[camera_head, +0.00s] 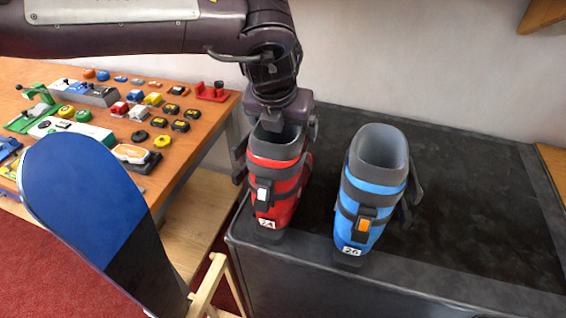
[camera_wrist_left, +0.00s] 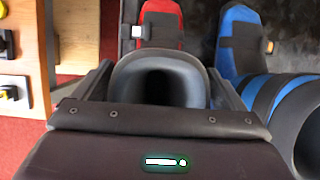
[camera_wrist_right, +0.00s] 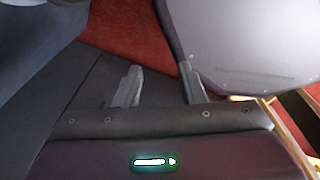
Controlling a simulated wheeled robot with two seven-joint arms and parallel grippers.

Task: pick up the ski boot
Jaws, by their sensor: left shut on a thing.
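A red ski boot (camera_head: 283,187) with dark grey trim and a white label stands upright at the left front of a black bench top (camera_head: 460,215). My left gripper (camera_head: 281,125) is shut on its upper cuff from above. In the left wrist view the grey cuff opening (camera_wrist_left: 160,80) sits between the fingers. Whether the sole touches the bench is hard to tell. A blue ski boot (camera_head: 374,185) labelled 26 stands just to the right, apart from the gripper. My right gripper (camera_wrist_right: 160,88) is open and empty, in the right wrist view only.
A wooden table (camera_head: 205,128) with several small tools and parts is at the left. A blue and black board (camera_head: 85,200) leans on a wooden stand (camera_head: 208,288) in front. The bench right of the blue boot is clear. A pale wall is behind.

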